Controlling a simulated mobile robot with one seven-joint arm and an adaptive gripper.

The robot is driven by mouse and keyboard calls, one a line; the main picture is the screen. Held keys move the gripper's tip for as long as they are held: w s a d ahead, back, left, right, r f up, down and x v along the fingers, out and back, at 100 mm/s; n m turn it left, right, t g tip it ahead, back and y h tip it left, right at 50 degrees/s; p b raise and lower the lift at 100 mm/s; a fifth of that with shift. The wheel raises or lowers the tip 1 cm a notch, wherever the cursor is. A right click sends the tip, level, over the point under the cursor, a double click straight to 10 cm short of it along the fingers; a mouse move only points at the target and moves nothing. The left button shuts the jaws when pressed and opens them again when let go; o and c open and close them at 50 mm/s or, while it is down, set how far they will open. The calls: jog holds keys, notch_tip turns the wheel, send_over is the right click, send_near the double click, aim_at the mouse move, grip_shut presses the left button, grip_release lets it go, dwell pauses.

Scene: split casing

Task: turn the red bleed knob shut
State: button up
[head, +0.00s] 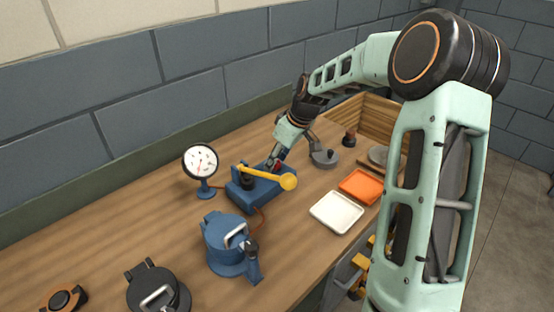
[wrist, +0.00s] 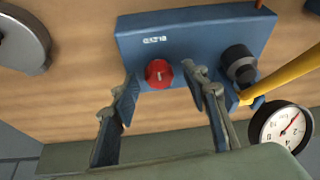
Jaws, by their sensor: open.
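The red bleed knob (wrist: 159,74) sits on the blue pump block (wrist: 195,35) in the wrist view, with a small pale mark on its face. My gripper (wrist: 168,90) is open, with one finger on each side of the knob in the picture. I cannot tell whether the fingers touch it or how far above it they are. In the head view my gripper (head: 273,164) is over the right part of the blue block (head: 262,196). There the knob is mostly hidden by the gripper and the yellow lever.
A yellow lever (head: 268,177) reaches across the block, close to my gripper. A pressure gauge (head: 200,162) stands to its left, and a blue lidded casing (head: 230,245) in front. White (head: 337,212) and orange (head: 361,186) trays lie to the right. A grey part (head: 324,158) lies behind.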

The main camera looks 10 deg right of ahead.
grip_shut()
